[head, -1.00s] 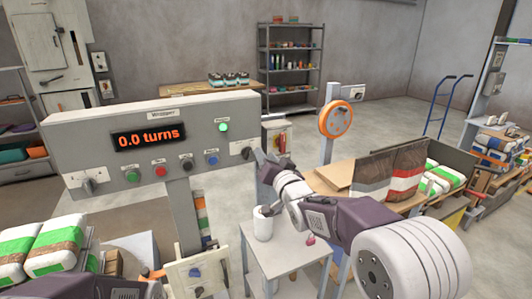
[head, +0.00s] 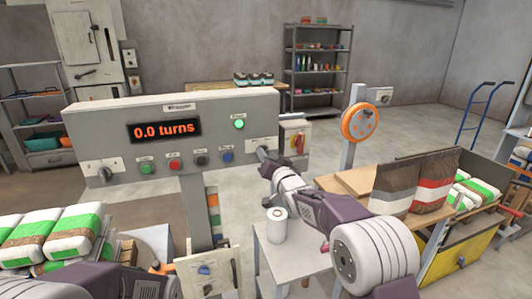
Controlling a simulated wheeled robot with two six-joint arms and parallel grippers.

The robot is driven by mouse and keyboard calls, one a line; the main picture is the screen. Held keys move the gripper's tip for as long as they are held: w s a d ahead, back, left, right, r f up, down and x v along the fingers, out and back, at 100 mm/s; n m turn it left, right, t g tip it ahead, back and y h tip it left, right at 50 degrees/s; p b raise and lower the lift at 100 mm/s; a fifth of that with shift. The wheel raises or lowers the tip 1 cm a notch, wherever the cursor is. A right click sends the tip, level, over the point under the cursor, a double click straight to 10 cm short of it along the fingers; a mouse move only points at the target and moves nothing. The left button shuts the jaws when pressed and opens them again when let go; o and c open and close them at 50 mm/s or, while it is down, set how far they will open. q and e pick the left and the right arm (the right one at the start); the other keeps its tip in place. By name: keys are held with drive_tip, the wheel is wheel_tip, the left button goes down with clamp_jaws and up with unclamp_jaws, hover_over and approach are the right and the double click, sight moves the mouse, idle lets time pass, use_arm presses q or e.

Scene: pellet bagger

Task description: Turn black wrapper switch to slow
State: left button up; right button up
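The grey wrapper panel (head: 110,130) stands at the left of the head view, its display reading 0.0 turns. A dark selector switch (head: 106,173) with a pale plate is at its lower left. A second dark switch (head: 262,152) is at its lower right, mostly covered by my gripper. My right gripper (head: 266,161) is at this lower-right switch, with its fingers against or just in front of it; whether they are closed on the knob cannot be told. The switch markings are too small to read. My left arm shows at the bottom left; its gripper is out of view.
A white roll (head: 277,224) stands on a small table (head: 300,262) below my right arm. Bags (head: 45,237) are stacked at lower left.

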drive_tip(key=shift+x, duration=0.85)
clamp_jaws()
